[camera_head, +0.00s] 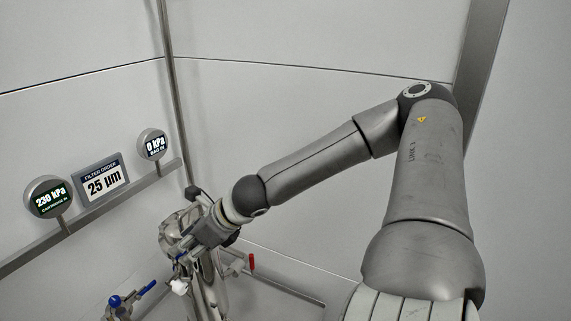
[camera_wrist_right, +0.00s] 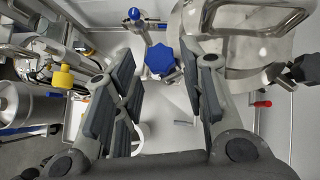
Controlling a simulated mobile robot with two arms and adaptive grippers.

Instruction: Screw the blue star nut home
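The blue star nut (camera_wrist_right: 159,59) shows in the right wrist view, at the upper middle, beyond and between my fingertips. A metal stem or clamp part shows around it. My right gripper (camera_wrist_right: 157,66) is open, with its dark pads on either side of the nut and a visible gap at each side. In the head view my right gripper (camera_head: 192,262) is down at the shiny metal tank (camera_head: 180,228), and I cannot make out the nut there. My left gripper is not in view.
A blue-handled valve (camera_head: 116,302) stands at lower left in the head view. A red handle (camera_head: 251,262) is right of the tank. A yellow part (camera_wrist_right: 62,77) is at left in the wrist view.

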